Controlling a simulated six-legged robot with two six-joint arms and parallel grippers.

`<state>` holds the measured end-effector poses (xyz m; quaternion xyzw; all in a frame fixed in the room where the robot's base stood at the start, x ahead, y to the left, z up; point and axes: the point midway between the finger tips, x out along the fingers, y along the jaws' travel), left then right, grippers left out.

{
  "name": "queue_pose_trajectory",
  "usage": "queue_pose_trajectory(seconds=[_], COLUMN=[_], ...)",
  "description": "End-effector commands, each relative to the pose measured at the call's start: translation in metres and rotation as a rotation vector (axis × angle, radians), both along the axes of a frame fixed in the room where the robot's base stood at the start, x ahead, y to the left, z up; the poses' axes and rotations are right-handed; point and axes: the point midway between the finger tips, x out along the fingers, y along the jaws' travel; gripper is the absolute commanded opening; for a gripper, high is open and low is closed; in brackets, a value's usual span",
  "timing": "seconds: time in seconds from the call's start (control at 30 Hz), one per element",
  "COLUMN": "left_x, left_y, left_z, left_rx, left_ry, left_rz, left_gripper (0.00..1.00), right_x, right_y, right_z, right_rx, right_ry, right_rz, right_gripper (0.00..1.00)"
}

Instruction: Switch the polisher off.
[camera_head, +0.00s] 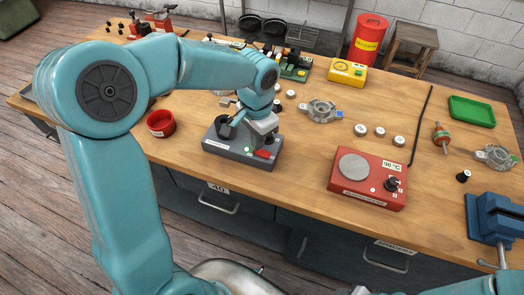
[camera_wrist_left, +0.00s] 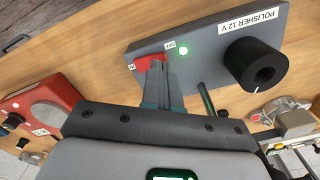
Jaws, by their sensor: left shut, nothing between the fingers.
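The polisher (camera_head: 212,149) is a grey box on the wooden bench, left of the red hotplate in the head view. In the left wrist view the polisher (camera_wrist_left: 215,45) carries a "POLISHER 12 V" label, a black round wheel (camera_wrist_left: 256,65) and a glowing green lamp (camera_wrist_left: 183,51). Its red switch (camera_wrist_left: 146,61) is partly hidden behind my left fingers; its tilt is unclear. The red switch also shows in the head view (camera_head: 264,154). My left gripper (camera_wrist_left: 156,66) is shut and empty, fingertips at the switch; I cannot tell whether they touch. My right gripper is out of view.
A red hotplate (camera_head: 368,183) reading 90 °C stands to the right, and a red bowl (camera_head: 160,123) to the left. A blue vise (camera_head: 493,218) is at the right edge. Metal housings and small round parts lie behind. Bare bench separates polisher and hotplate.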

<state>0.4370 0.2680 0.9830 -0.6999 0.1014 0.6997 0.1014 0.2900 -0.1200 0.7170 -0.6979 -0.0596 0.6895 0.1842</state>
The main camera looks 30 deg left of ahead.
Motion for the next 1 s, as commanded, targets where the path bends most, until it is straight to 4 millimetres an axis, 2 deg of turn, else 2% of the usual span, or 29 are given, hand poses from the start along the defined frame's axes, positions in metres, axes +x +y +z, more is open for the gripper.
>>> queue_pose_trajectory(seconds=[1.0], left_x=[0.000], left_y=[0.000], left_z=[-0.016], left_rx=[0.000], left_ry=[0.000], left_rz=[0.000], left_gripper=[0.00], right_x=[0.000], right_y=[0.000], right_z=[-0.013], right_rx=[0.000], right_ry=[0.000], right_rz=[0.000], right_gripper=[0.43])
